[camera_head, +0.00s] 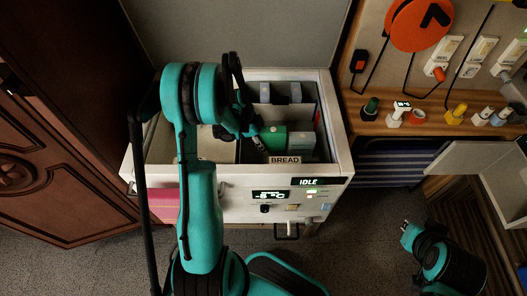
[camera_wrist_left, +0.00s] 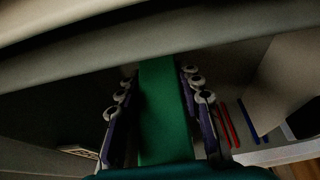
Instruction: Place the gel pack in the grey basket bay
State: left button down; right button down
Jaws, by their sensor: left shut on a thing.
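My left gripper (camera_head: 252,132) reaches down into the open white chest (camera_head: 342,150). In the left wrist view, my left gripper (camera_wrist_left: 156,100) is shut on a flat green pack (camera_wrist_left: 163,110), upright between its fingers. This looks like the gel pack. In the head view, the green pack (camera_head: 274,138) shows in the right part of the chest, behind the BREAD label (camera_head: 286,160). The dark grey divided bay there holds other packs; its floor is mostly hidden. My right gripper (camera_head: 407,232) is low at the right, away from the chest; its jaws are unclear.
The raised lid (camera_head: 240,35) stands behind the chest. Pale boxes (camera_head: 301,142) sit beside the green pack. The chest's left compartment (camera_head: 160,145) looks largely empty. A shelf with small coloured items (camera_head: 455,115) is at the right, a brown carved door (camera_head: 60,120) at the left.

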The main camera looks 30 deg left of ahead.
pick_arm(q)
jog(key=shift+f+b, duration=0.75)
jog(key=shift+f, duration=1.2)
jog(key=shift+f, duration=0.1)
jog(key=c, duration=1)
grip_release()
